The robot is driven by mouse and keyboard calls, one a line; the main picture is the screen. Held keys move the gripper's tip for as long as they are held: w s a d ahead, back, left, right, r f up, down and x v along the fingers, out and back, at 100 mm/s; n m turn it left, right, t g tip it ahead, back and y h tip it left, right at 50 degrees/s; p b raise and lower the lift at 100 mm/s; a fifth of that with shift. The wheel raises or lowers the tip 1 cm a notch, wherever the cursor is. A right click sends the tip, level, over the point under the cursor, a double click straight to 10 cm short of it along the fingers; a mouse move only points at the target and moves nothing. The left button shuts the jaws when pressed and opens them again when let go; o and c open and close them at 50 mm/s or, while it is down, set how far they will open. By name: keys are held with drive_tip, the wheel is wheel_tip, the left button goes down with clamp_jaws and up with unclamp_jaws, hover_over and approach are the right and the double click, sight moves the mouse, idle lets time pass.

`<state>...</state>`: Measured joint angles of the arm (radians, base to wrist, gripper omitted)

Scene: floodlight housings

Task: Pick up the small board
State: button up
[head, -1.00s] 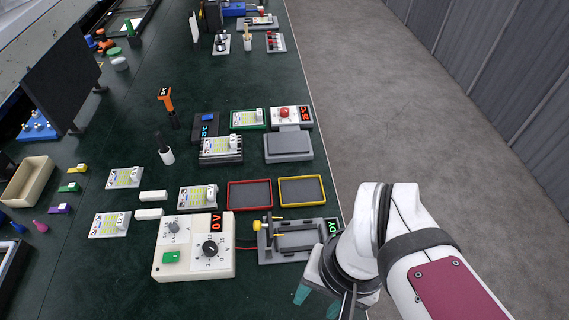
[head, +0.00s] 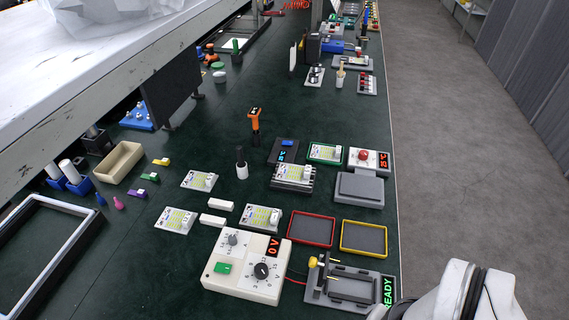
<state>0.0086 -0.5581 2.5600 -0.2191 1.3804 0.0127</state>
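Several small light boards with yellow patterns and a white block lie on the dark green bench; I cannot tell which one is meant. One board (head: 175,221) lies at the left front and another (head: 198,181) lies behind it. A third board (head: 261,218) lies behind the white meter box. Another board (head: 293,174) sits on a dark finned base, and one more (head: 325,152) sits in a green frame. My gripper is outside the picture; only part of my white arm shows at the bottom right.
The meter box (head: 242,265) with a "0 V" display stands in front. Right of it is a grey fixture (head: 348,288) marked "READY". Red (head: 311,229) and yellow (head: 363,238) trays lie behind. A black-and-white stand (head: 241,164) and an orange-headed tool (head: 255,124) stand upright.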

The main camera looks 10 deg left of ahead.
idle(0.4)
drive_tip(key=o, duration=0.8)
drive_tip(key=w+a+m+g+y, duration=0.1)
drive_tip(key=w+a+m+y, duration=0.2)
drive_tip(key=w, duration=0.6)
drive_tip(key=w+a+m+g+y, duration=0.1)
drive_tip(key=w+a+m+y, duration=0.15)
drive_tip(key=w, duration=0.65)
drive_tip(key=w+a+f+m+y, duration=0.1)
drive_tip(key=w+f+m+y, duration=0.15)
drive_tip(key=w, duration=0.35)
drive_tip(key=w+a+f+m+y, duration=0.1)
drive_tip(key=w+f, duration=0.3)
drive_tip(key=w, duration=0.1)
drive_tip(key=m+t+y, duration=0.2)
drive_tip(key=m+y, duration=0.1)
approach(278, 216)
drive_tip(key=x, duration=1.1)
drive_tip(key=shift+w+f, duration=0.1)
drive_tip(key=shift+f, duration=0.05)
